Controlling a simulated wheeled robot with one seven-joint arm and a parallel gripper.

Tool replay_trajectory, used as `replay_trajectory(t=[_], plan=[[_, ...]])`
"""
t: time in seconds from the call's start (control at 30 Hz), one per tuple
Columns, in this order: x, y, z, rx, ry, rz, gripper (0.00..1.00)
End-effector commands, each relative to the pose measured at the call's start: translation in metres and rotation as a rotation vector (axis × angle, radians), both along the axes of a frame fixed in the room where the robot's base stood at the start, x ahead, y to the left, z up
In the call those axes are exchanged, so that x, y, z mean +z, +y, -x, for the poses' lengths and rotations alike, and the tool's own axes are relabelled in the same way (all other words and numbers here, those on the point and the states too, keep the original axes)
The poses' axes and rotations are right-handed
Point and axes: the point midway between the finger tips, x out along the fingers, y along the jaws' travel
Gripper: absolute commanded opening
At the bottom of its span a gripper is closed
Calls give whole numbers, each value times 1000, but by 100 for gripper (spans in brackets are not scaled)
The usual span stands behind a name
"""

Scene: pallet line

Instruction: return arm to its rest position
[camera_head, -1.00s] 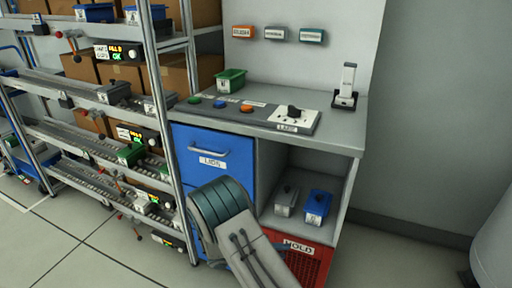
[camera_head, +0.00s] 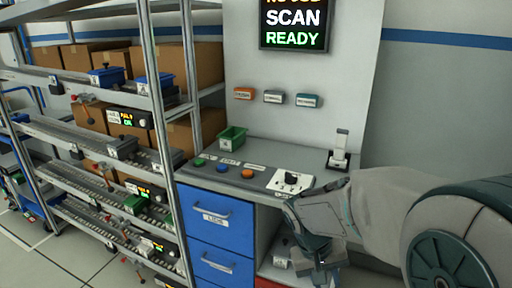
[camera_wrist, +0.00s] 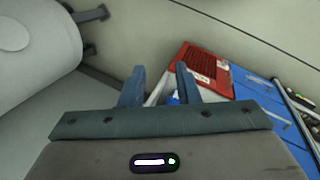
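My arm reaches in from the right in the head view, with my gripper (camera_head: 322,262) low in front of the workbench's open cubby. In the wrist view my gripper (camera_wrist: 158,82) shows two blue-grey fingers standing apart with a gap between them, and nothing is held. The fingers point towards the floor-level area by the red crate (camera_wrist: 204,69) and the blue drawers (camera_wrist: 262,96).
The workbench (camera_head: 262,155) carries a green bin (camera_head: 232,138), coloured buttons, a switch panel (camera_head: 290,181) and a scanner on a stand (camera_head: 339,150). A shelf rack (camera_head: 163,110) with bins and boxes stands left. A screen (camera_head: 293,25) reads SCAN READY. A rounded pale body (camera_wrist: 35,40) is at the wrist view's left.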

Motion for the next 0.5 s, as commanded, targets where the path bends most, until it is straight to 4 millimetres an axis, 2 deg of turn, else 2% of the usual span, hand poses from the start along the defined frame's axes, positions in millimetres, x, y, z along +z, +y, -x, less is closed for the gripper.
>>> replay_trajectory(t=[0.03,0.2,0.33,0.5], plan=[[25,-2,10,-8,-28,-41,29],[72,-1,39,-6,-117,-167,29],[100,2,58,2,-191,-243,29],[121,6,73,13,-264,-301,29]])
